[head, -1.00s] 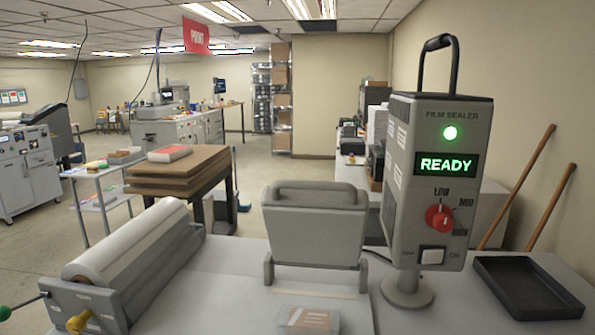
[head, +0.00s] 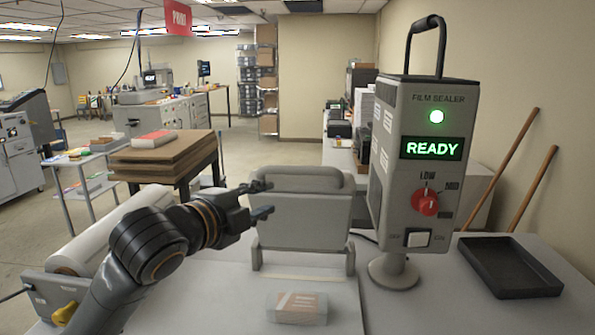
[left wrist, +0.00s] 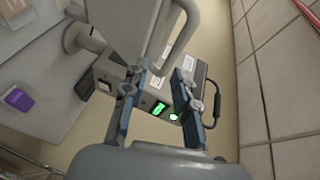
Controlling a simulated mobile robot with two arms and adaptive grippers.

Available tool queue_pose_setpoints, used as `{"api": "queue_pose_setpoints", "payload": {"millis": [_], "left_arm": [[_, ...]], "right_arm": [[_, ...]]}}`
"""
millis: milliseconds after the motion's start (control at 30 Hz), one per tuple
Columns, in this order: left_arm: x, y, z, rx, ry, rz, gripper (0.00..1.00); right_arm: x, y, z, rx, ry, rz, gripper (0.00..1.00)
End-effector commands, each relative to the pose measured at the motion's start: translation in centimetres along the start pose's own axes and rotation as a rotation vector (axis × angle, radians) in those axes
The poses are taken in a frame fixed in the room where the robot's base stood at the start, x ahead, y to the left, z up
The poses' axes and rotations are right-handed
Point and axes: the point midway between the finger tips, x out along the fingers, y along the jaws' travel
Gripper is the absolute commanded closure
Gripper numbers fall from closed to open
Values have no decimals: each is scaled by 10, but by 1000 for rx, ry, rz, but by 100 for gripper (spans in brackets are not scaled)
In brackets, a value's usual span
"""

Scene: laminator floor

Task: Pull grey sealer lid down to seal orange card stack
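The grey sealer lid (head: 302,215) stands raised at the back of the sealer, with a rounded bar along its top. The card stack (head: 297,308), a pale wrapped pack with an orange label, lies on the bench in front of it. My left gripper (head: 266,200) is open, its fingers at the upper left edge of the lid. I cannot tell whether they touch it. In the left wrist view the open fingers (left wrist: 160,90) show with grey lid parts (left wrist: 122,28) just beyond. My right gripper is not in view.
The film sealer control box (head: 425,165), showing READY with a green light, stands right of the lid on a round foot. A black tray (head: 510,268) lies farther right. A white film roll (head: 110,240) is at the left, partly behind my arm. Brown boards (head: 165,153) are stacked behind.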

Motion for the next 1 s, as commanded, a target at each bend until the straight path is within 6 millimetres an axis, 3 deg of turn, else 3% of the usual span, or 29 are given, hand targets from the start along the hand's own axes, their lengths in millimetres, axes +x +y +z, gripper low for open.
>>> {"api": "queue_pose_setpoints", "payload": {"millis": [100, 267, 800, 1000], "left_arm": [[-3, -23, -3, 63, 7, -33, 71], [5, -30, -4, 76, 9, -38, 71], [108, -34, -6, 72, 10, -36, 71], [129, -34, -5, 74, 9, -39, 71]], "right_arm": [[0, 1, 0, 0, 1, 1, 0], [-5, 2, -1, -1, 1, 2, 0], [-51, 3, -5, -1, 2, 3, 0], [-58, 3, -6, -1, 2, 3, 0]]}}
